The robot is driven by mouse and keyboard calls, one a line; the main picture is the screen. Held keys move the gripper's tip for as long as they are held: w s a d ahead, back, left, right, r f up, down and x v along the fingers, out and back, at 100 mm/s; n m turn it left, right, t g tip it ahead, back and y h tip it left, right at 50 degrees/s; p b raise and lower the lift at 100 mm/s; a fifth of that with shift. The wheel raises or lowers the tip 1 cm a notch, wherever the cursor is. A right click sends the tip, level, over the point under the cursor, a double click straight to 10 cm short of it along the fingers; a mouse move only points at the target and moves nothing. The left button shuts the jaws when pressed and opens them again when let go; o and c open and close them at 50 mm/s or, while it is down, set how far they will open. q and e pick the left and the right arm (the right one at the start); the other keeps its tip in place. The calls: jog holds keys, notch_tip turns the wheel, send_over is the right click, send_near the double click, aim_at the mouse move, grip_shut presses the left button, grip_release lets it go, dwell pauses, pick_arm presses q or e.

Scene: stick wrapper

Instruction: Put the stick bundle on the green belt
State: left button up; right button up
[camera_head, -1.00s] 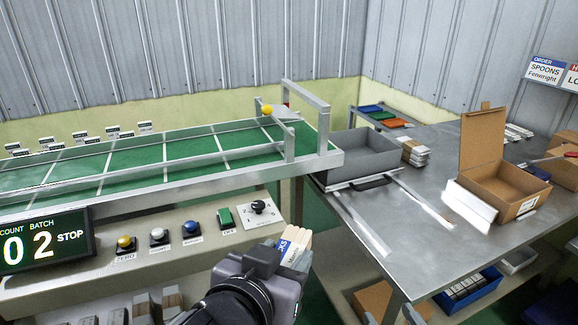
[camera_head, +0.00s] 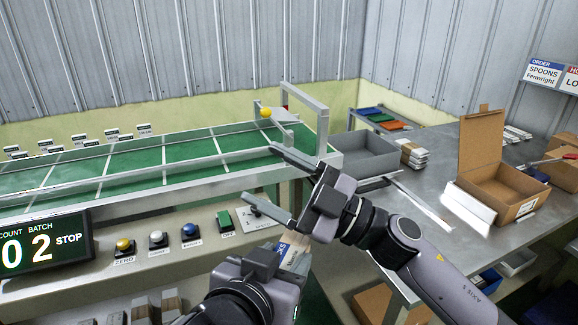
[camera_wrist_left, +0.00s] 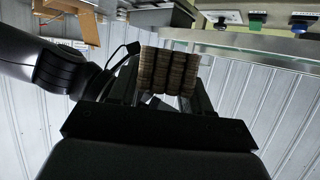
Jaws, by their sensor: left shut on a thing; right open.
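The stick bundle (camera_head: 294,256), pale wooden sticks with a blue and white wrapper, is in my left gripper (camera_head: 285,264) at the bottom middle of the head view, in front of the control panel. In the left wrist view the bundle (camera_wrist_left: 168,72) shows its stick ends between the two fingers. My right gripper (camera_head: 261,176) is open and empty, its fingers pointing left, above and beyond the left one. The green belt (camera_head: 190,152) runs across the back left, crossed by pale lines. The right gripper hides part of the belt's front rail.
A metal arch (camera_head: 322,110) stands at the belt's right end, with a yellow ball (camera_head: 265,112) beside it. The panel has several buttons and a display (camera_head: 45,240) reading 02 STOP. A grey tray (camera_head: 362,153) and open cardboard box (camera_head: 497,180) are on the right table.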

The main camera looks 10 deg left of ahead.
jog(key=s+a+r+n+g+h, duration=0.1)
jog(key=s+a+n+g+h, duration=0.25)
jog(key=a+n+g, duration=0.3)
jog(key=n+t+h, duration=0.3)
jog(key=n+h, duration=0.1)
jog(key=h, duration=1.5)
send_near(289, 237)
jog(key=shift+m+y, duration=0.25)
jog(key=f, duration=1)
jog(key=shift+d, duration=0.2)
